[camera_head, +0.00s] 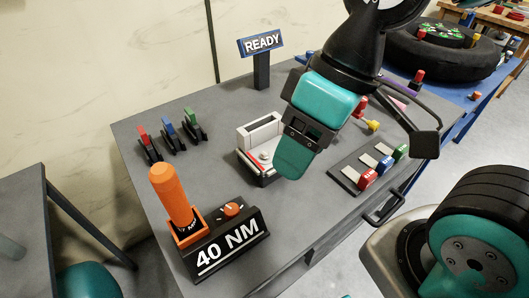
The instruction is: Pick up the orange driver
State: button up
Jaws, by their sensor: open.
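The orange driver (169,192) stands nearly upright, leaning slightly, at the front left of the grey table. Its lower end sits in an orange holder (188,234) beside the black "40 NM" block (228,246); its tip is hidden in there. My gripper (355,130) hangs over the table's middle right, well to the right of the driver and farther back. Its jaws are spread and nothing shows between them. My teal and black gripper parts hide some of the table behind.
A white-and-grey box fixture (262,140) stands mid-table, between driver and gripper. Red, blue and green clips (168,134) sit behind the driver. A "READY" sign (261,43) stands at the back. Coloured-ended pieces lie on a dark rack (352,177) at right.

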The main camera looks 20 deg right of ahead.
aim_at(163, 176)
jog(key=u, duration=1.8)
jog(key=k, duration=0.65)
jog(key=z, duration=1.25)
